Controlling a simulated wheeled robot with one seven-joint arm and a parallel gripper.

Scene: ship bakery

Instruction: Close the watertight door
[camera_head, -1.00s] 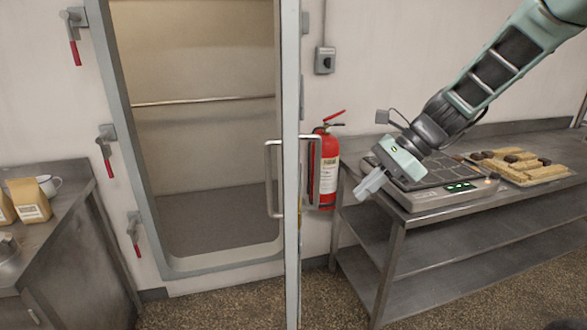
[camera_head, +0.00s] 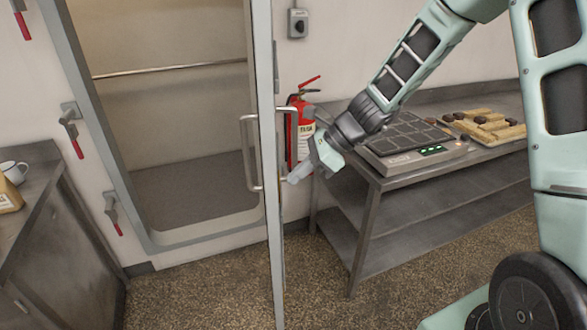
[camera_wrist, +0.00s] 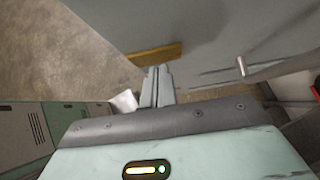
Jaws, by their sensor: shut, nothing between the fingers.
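The watertight door (camera_head: 268,215) stands open and is seen almost edge-on in the head view, swung out from its grey frame (camera_head: 92,130). It has a bar handle on each face, the left handle (camera_head: 248,152) and the right handle (camera_head: 292,130). My gripper (camera_head: 295,176) is shut and empty, at the right side of the door by the lower end of the right handle; I cannot tell whether it touches. The wrist view shows the shut fingers (camera_wrist: 159,72) facing a grey surface, likely the door (camera_wrist: 215,35), with a short metal post on it.
Red-handled levers (camera_head: 70,130) line the frame's left side. A red fire extinguisher (camera_head: 302,130) hangs behind the door. A counter (camera_head: 45,220) stands left. Speckled floor in front is clear.

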